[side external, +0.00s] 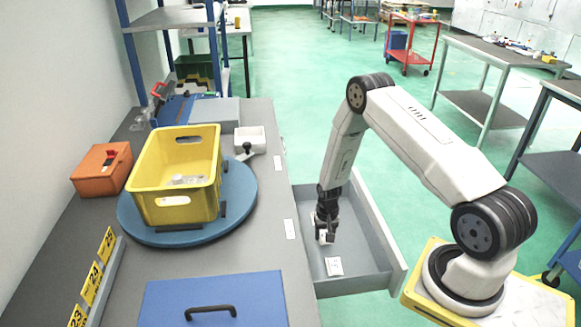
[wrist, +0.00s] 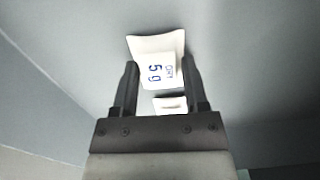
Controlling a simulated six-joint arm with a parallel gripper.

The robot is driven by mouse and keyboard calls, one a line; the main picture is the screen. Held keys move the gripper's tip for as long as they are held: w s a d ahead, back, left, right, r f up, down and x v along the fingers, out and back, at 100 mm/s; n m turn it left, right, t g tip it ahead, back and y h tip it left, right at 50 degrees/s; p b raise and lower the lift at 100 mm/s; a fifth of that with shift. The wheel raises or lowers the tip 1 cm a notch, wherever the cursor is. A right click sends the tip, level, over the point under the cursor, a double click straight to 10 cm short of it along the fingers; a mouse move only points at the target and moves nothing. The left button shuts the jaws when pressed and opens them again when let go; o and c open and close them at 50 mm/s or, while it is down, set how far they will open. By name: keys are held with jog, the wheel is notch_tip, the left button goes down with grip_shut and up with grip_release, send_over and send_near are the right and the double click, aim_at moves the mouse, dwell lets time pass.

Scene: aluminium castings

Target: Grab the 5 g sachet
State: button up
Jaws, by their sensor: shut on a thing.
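My gripper (side external: 326,232) is inside the open grey drawer in the side external view. It is shut on a white sachet (side external: 322,238). In the wrist view the sachet (wrist: 158,62) sits between the two fingertips (wrist: 159,72) and reads "5 g" in blue print, with smaller print beside it. A second small white packet (side external: 334,266) lies on the drawer floor, nearer the side camera. A small white piece (wrist: 170,104) shows between the fingers in the wrist view, probably that packet; its print cannot be read.
The drawer's wall (side external: 378,232) stands close around my gripper. The workbench (side external: 262,190) is to the left, with a yellow crate (side external: 178,205) on a blue round turntable (side external: 245,200), an orange box (side external: 100,172) and a blue lid with a handle (side external: 250,290).

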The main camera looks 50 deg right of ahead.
jog(key=shift+r, duration=0.15)
jog(key=shift+r, duration=0.9)
jog(key=s+a+r, duration=0.5)
jog(key=s+r, duration=0.6)
jog(key=s, duration=0.2)
jog(key=shift+a, duration=0.1)
